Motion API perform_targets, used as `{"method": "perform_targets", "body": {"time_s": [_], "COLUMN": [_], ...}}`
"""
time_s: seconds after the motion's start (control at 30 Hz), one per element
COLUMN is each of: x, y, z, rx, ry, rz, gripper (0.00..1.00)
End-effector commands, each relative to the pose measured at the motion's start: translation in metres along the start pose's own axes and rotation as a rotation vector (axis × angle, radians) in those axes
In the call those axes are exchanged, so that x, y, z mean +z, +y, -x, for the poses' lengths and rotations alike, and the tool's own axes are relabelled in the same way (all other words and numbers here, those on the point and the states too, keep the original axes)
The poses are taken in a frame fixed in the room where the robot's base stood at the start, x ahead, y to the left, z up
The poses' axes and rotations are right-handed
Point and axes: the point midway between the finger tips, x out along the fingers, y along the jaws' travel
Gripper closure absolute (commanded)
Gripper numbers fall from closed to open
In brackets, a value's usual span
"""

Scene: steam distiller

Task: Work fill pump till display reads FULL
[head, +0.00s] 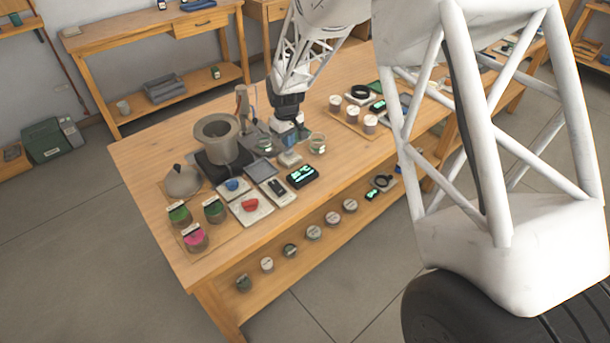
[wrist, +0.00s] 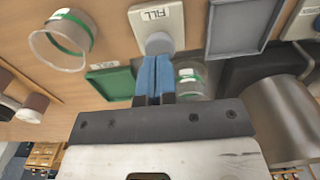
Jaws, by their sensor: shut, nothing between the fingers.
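My gripper (head: 292,141) is over the workbench, beside the small white fill pump plate (head: 289,158). In the wrist view my gripper (wrist: 156,60) has its blue fingers shut together, with nothing between them. Their tips are at the round grey button (wrist: 158,43) on the white plate labelled FILL (wrist: 153,16). I cannot tell whether they touch or press it. A black display (head: 302,175) with lit teal characters lies nearer the front edge; its text is too small to read. It does not clearly show in the wrist view.
A glass jar with a green band (wrist: 62,42) and a green tray (wrist: 112,82) are near the fingers. A grey panel (wrist: 240,25) and a metal pot (wrist: 287,112) are to the right. The lidless grey boiler (head: 217,140) stands left of my gripper.

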Motion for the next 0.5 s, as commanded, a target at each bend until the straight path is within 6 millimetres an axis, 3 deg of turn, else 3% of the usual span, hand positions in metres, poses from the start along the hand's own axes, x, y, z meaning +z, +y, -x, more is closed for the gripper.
{"method": "perform_targets", "body": {"time_s": [0.5], "x": [0.000], "y": [0.000], "z": [-0.015], "rx": [0.000], "ry": [-0.001], "rz": [0.000], "gripper": [1.00]}}
